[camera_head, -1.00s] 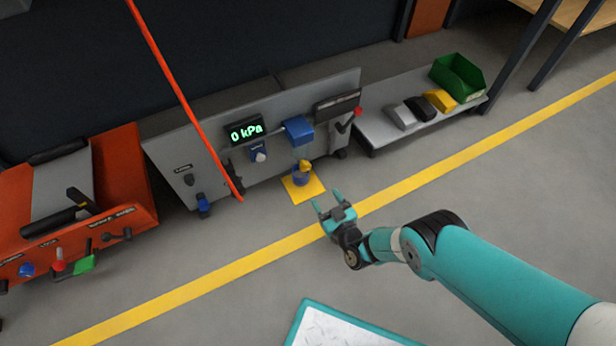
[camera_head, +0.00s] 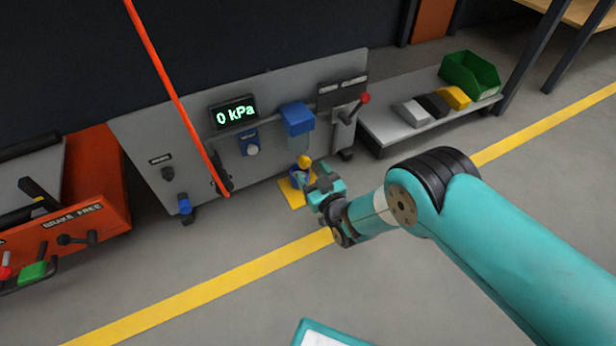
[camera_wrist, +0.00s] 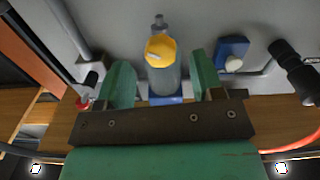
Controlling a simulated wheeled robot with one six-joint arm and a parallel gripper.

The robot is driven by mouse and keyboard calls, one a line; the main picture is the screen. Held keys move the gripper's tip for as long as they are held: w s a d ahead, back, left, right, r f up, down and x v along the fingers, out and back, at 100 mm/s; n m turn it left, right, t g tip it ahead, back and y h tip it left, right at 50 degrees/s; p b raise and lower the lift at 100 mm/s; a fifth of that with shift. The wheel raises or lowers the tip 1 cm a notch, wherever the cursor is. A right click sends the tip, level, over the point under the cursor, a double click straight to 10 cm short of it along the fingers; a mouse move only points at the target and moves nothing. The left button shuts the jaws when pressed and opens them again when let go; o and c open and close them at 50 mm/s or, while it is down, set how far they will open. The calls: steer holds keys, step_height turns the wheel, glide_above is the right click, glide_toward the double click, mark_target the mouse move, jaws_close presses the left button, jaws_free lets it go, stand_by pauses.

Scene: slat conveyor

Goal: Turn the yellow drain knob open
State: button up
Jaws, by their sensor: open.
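The yellow drain knob (camera_head: 305,160) is at the lower end of a clear bowl under a blue housing (camera_head: 297,118) on the grey panel. In the wrist view the round yellow knob (camera_wrist: 160,50) shows in front of the grey bowl, with a small light mark on it. My gripper (camera_head: 312,180) is close to the knob, low by the panel. In the wrist view my open gripper (camera_wrist: 162,72) has one green finger on each side of the knob in the picture, with gaps at both sides. Nothing is held. I cannot tell how far the knob is from the fingertips in depth.
A display (camera_head: 234,114) reads 0 kPa. A blue-backed knob (camera_head: 250,143) and a red-tipped lever (camera_head: 363,98) flank the bowl. A yellow floor patch (camera_head: 291,196) lies below. A red-orange line (camera_head: 170,90) hangs in front of the panel.

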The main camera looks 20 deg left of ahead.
mark_target(305, 163)
steer(key=shift+b+x, duration=0.55)
steer(key=shift+x, duration=0.9)
steer(key=c, duration=0.9)
steer(key=shift+n, duration=0.3)
steer(key=shift+n+p, duration=0.75)
steer(key=shift+n, duration=1.75)
steer(key=shift+d, duration=0.1)
steer(key=o, duration=0.9)
